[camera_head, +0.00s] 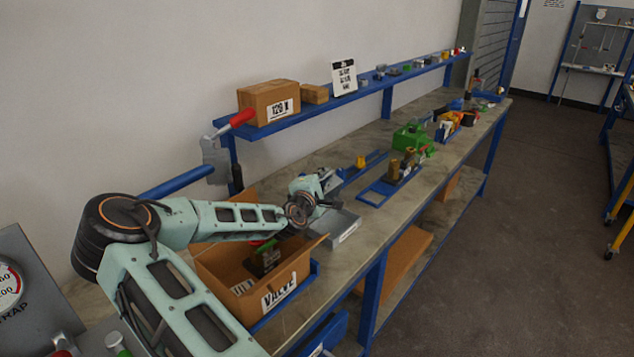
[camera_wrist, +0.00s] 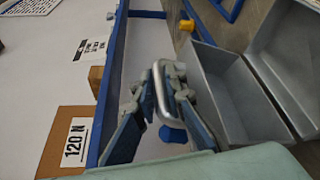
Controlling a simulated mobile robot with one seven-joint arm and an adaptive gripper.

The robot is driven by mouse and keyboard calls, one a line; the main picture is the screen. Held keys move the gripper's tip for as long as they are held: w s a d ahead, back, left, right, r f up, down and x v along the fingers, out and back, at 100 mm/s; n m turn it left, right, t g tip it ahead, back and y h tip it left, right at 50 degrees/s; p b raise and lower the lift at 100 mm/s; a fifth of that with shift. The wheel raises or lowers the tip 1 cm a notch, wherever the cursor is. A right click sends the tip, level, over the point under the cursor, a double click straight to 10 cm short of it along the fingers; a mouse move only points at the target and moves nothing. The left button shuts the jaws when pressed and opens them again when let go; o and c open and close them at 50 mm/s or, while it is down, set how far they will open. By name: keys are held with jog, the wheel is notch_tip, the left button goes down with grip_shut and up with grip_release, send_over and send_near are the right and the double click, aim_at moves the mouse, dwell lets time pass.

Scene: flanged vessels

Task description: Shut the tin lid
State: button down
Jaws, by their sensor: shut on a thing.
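The grey metal tin (camera_head: 340,234) sits on the bench just right of the cardboard box, with a white label on its front. In the wrist view the tin's body (camera_wrist: 285,75) lies at the right. A second tray-shaped grey part, which looks like the raised lid (camera_wrist: 228,95), stands beside it, so the tin looks open. My gripper (camera_wrist: 160,98) is left of this part, shut on a rounded silver handle (camera_wrist: 157,76). Where the handle joins the lid is hard to make out. In the head view my gripper (camera_head: 318,200) is above the tin's back, its fingers partly hidden.
An open cardboard box (camera_head: 285,272) marked VALVE stands close on the near side, under my arm. A blue shelf (camera_head: 310,107) with cartons (camera_head: 268,102) runs along the wall behind. A blue tray (camera_head: 378,197) and a green machine (camera_head: 410,138) lie farther along the bench.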

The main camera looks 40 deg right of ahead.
jog(key=shift+s+d+f+b, duration=0.1)
jog(key=shift+s+f+b, duration=0.15)
jog(key=shift+s, duration=0.65)
jog(key=shift+s+f+b, duration=0.15)
jog(key=shift+s+b, duration=0.2)
jog(key=shift+s, duration=0.5)
jog(key=c, duration=2.3)
grip_release()
jog(key=shift+c, duration=0.2)
jog(key=shift+o, duration=0.5)
jog(key=shift+r, duration=0.15)
notch_tip(320, 180, up, 10)
